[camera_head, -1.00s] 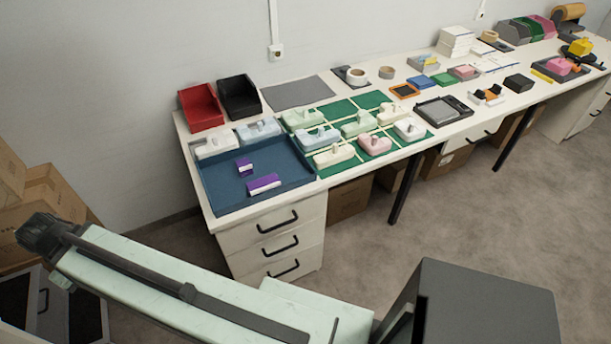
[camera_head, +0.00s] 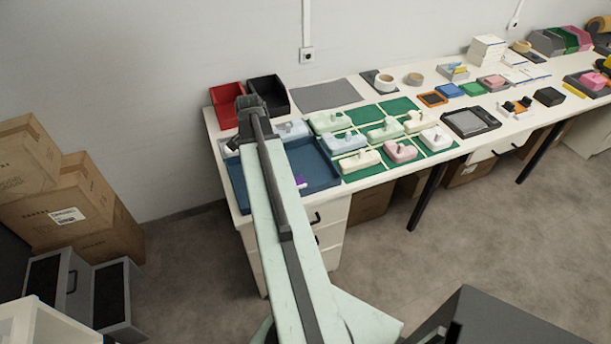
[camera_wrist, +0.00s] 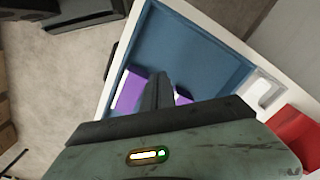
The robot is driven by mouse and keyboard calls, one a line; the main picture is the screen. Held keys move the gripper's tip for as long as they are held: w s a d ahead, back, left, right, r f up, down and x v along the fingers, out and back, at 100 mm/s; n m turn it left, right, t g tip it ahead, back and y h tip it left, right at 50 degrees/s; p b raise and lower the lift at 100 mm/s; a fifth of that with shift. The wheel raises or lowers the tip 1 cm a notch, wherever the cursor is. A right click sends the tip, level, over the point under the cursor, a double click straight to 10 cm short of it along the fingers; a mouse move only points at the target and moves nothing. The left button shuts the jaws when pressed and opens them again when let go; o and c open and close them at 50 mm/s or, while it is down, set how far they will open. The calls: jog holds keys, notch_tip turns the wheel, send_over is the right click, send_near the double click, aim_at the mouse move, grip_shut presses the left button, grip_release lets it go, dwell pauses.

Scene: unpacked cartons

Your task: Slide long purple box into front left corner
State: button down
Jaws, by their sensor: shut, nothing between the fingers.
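The long purple box (camera_wrist: 130,92) lies in the blue tray (camera_wrist: 190,40), left of my gripper (camera_wrist: 157,78) in the wrist view and partly hidden behind it. A smaller purple box (camera_wrist: 183,99) shows on the other side of the fingers, mostly hidden. In the head view only one end of the long purple box (camera_head: 300,182) shows beside my arm, which covers much of the blue tray (camera_head: 318,172). My gripper is shut and empty, over the tray. I cannot tell whether it touches either box.
A red bin (camera_head: 224,119) and a black bin (camera_head: 270,90) stand behind the tray. Several pale blocks sit on green mats (camera_head: 358,176) to its right. A drawer unit (camera_head: 330,212) is under the desk. Cartons (camera_head: 75,212) stand on the floor at left.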

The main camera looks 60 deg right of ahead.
aim_at(318, 183)
jog(key=s+d+r+m+p, duration=0.1)
jog(key=s+d+r+m, duration=0.1)
jog(key=s+d+m, duration=0.95)
jog(key=s+d+f+n+b, duration=0.1)
jog(key=f+b, duration=0.2)
jog(key=s+d+f+n+b, duration=0.1)
jog(key=f+b, duration=0.3)
jog(key=s+f+n+b, duration=0.1)
jog(key=f+b, duration=0.2)
jog(key=f, duration=0.1)
jog(key=shift+d+f+b, duration=0.1)
jog(key=shift+d+b, duration=0.3)
jog(key=w+a, duration=0.2)
jog(key=a, duration=0.1)
jog(key=shift+w+r+p, duration=0.1)
jog(key=shift+r+p, duration=0.3)
jog(key=shift+w+a, duration=0.1)
